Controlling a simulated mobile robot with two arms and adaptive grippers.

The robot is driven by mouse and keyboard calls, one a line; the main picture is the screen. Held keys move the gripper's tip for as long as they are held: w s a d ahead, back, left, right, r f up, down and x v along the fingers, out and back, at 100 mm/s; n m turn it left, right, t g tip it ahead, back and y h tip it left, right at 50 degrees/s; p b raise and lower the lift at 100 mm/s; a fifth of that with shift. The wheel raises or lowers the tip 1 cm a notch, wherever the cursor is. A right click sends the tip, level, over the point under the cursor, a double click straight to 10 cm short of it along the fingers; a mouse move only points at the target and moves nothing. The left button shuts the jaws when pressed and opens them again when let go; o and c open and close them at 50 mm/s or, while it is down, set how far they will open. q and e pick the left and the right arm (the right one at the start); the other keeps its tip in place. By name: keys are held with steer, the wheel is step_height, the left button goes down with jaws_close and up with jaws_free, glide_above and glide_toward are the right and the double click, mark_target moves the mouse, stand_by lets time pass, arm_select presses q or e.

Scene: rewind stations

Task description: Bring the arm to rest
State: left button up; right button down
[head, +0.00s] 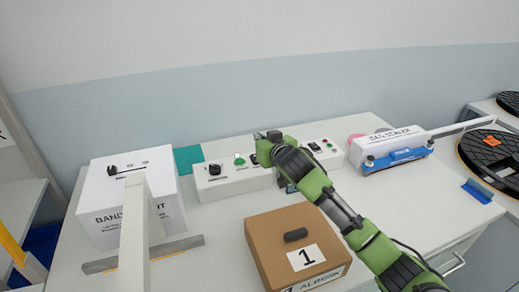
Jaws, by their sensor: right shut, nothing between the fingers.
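My right arm, green and black, reaches in from the lower right across the white table. My right gripper (266,139) is at the long white control box (236,181) near the back of the table, over its middle. It is shut with nothing visible in it. It hides part of the control box's face, and I cannot tell whether it touches the box. My left gripper is not in view.
A cardboard box (268,253) marked 1, with a dark block (296,235) on top, stands below my right forearm. A white banding unit (104,205) is at left. A bag sealer (393,146) and a black turntable (507,176) are at right. Bare table (222,228) lies left of the cardboard box.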

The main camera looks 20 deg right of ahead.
steer(key=shift+r, duration=0.35)
